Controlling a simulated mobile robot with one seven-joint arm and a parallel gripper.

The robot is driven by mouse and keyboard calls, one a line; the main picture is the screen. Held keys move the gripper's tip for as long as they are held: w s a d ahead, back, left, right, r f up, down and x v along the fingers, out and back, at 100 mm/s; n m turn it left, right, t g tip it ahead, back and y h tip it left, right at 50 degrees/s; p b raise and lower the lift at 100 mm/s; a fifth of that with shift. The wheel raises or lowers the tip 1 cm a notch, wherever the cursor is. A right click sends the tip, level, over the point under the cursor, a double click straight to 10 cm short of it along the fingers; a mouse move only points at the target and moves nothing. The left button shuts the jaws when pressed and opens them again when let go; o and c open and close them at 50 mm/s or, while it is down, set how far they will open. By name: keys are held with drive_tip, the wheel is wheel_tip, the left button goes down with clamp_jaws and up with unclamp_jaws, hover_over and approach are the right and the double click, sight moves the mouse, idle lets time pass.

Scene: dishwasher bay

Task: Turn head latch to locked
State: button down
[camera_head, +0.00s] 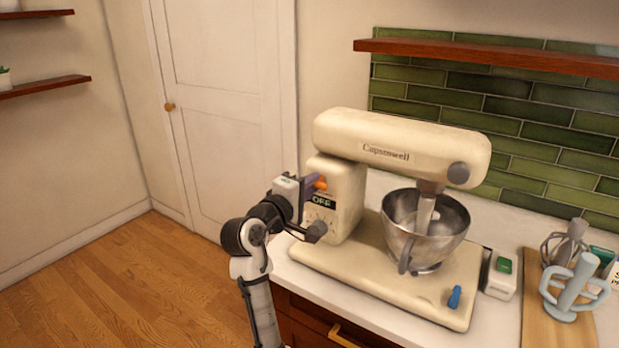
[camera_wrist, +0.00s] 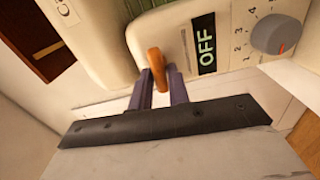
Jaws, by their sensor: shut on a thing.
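A cream stand mixer (camera_head: 400,145) stands on the counter with its head lowered over the steel bowl (camera_head: 425,238). An orange lever (camera_head: 321,183), apparently the head latch, sits on the mixer's neck just above the black OFF label (camera_head: 321,201). My gripper (camera_head: 311,184) reaches it from the left. In the wrist view, the two purple fingers of my gripper (camera_wrist: 160,88) are shut on the orange lever (camera_wrist: 156,65), one on each side. The lever's lower end lies between the fingers. No locked or unlocked mark is readable.
A grey speed dial (camera_wrist: 273,34) is beside the OFF label. A blue lever (camera_head: 455,297) is on the mixer base. A white box with a green top (camera_head: 501,277) and a board with mixer attachments (camera_head: 572,287) stand at right. Open floor (camera_head: 110,280) lies left.

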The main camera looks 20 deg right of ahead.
drive_tip(key=shift+n+p, duration=0.3)
drive_tip(key=shift+n, duration=0.2)
drive_tip(key=c, duration=1.3)
unclamp_jaws()
drive_tip(key=shift+c, duration=0.2)
drive_tip(key=b+v, duration=0.4)
drive_tip(key=v, duration=1)
drive_tip(key=shift+d, duration=0.1)
